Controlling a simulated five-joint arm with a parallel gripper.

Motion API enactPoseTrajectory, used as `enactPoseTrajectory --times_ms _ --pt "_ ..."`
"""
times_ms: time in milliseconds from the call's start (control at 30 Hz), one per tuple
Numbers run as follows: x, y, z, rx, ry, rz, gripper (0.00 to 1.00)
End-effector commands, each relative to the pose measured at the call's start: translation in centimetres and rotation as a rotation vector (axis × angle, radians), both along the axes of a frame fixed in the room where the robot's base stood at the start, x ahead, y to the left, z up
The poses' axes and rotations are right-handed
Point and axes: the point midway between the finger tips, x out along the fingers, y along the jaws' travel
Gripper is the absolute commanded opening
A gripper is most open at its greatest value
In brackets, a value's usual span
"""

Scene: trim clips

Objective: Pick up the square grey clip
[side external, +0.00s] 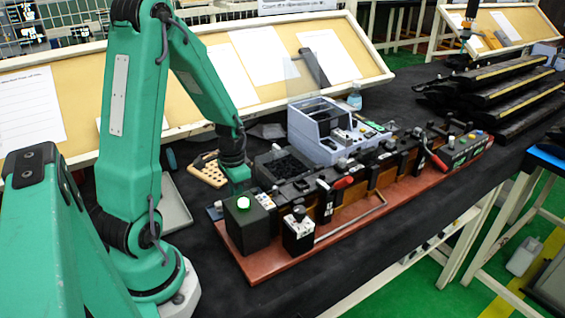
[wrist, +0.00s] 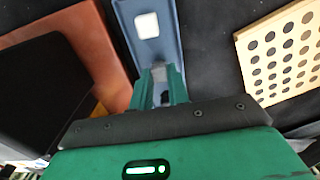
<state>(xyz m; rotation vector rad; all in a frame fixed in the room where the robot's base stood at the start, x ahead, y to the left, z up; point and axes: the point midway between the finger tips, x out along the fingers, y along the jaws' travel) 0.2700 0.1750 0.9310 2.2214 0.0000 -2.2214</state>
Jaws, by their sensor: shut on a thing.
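My gripper (wrist: 160,84) points down over a narrow blue tray (wrist: 176,45) in the wrist view. Its green fingers are shut on a small grey clip (wrist: 158,74). The fingers hide most of this clip, so its square outline cannot be made out. A pale, nearly white square piece (wrist: 147,25) lies in the tray beyond the fingertips, apart from them. In the side external view my gripper (side external: 237,188) is low behind a black box, and the held clip is hidden. Whether the clip touches the tray cannot be told.
A black box with a lit green button (side external: 244,222) stands close in front of my gripper on a red-brown base (side external: 262,262). A tan board with holes (side external: 208,172) lies beside the tray. A black bin (side external: 280,165) and a grey-blue machine (side external: 325,130) stand behind.

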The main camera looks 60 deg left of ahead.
Motion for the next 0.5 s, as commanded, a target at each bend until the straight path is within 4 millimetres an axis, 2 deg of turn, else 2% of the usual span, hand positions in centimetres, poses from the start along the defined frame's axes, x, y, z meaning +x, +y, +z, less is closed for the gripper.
enactPoseTrajectory --times_ms 267,500 --pt "0.0 0.0 0.2 0.000 -0.001 0.000 0.00" --pt "0.1 0.0 1.5 0.002 -0.003 0.000 0.00"
